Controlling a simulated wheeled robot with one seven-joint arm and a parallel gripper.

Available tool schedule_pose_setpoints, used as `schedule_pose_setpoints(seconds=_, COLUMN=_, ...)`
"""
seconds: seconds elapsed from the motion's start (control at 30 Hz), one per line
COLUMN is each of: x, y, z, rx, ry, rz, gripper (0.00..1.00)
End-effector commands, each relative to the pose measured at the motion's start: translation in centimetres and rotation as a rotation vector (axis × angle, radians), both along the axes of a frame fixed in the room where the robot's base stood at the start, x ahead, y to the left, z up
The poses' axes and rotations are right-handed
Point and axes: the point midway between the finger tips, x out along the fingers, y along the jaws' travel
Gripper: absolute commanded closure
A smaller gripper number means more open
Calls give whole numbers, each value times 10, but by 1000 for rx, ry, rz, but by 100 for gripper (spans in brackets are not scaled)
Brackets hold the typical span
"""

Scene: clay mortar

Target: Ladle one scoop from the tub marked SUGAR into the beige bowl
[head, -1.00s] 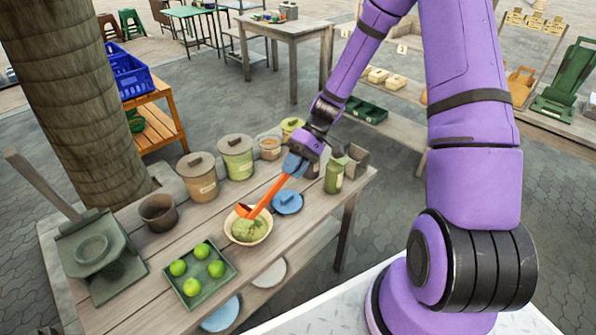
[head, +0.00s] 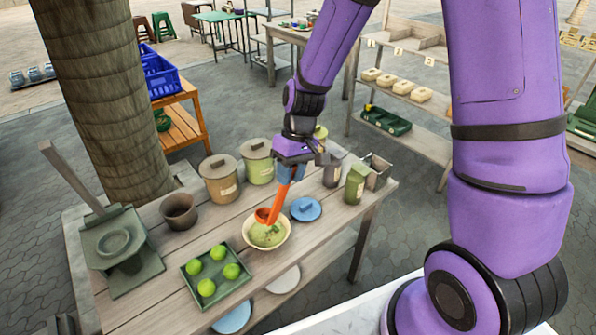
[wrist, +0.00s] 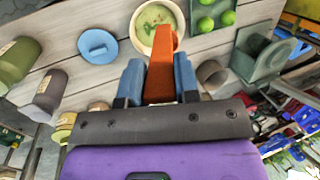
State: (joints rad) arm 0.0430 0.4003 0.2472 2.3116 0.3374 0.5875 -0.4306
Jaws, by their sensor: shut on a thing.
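The beige bowl (head: 283,243) stands on the wooden table with a green mash-like content in it. It also shows in the wrist view (wrist: 137,32). My gripper (head: 291,172) is shut on the handle of an orange ladle (head: 278,203). The ladle's head is at the bowl, over or touching the green content; I cannot tell which. In the wrist view the ladle (wrist: 161,75) stands between my two blue fingers. Lidded tubs, a tan one (head: 220,182) and a green one (head: 257,165), stand behind the bowl. Their labels are too small to read.
A blue lid (head: 306,209) lies right of the bowl. A tray of green limes (head: 190,266) is in front left. A brown pot (head: 179,213) and a green mortar stand (head: 120,250) are at the left. Green and grey canisters (head: 356,185) stand at the right end.

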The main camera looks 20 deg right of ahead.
Motion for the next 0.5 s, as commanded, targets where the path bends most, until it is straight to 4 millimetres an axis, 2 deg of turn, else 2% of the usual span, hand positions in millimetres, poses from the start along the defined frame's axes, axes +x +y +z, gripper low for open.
schedule_pose_setpoints(seconds=0.5, x=-11, y=34, z=11, rx=-189, ry=-64, rz=6, gripper=100)
